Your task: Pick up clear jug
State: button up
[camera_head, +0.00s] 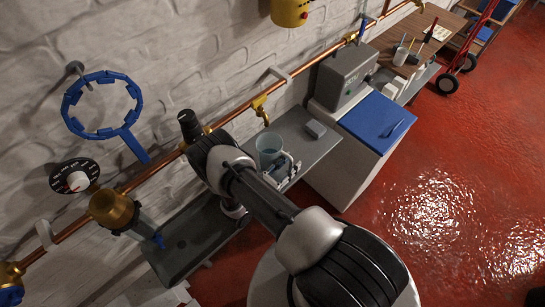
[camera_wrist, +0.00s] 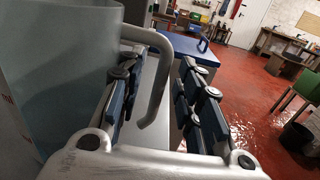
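The clear jug (camera_head: 268,147) stands on the grey shelf by the wall, beyond my arm. In the wrist view the jug (camera_wrist: 60,70) fills the left side, close to the camera, and its handle (camera_wrist: 162,75) curves to the right. My gripper (camera_head: 282,170) is at the jug's handle side. In the wrist view my gripper (camera_wrist: 158,85) is open, with one finger on each side of the handle. The left finger lies between the jug's body and the handle. I see a gap between the handle and the right finger; contact on the left is unclear.
A grey shelf (camera_head: 312,152) holds a small grey block (camera_head: 315,129). A white cabinet with a blue lid (camera_head: 377,121) and a grey box (camera_head: 343,78) stand to the right. A copper pipe (camera_head: 228,117) with a brass tap (camera_head: 260,105) runs along the wall. Red floor (camera_head: 440,200) is open at right.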

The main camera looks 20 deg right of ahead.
jog(key=shift+w+d, duration=0.2)
jog(key=shift+d, duration=0.35)
jog(key=shift+c, duration=0.6)
grip_shut()
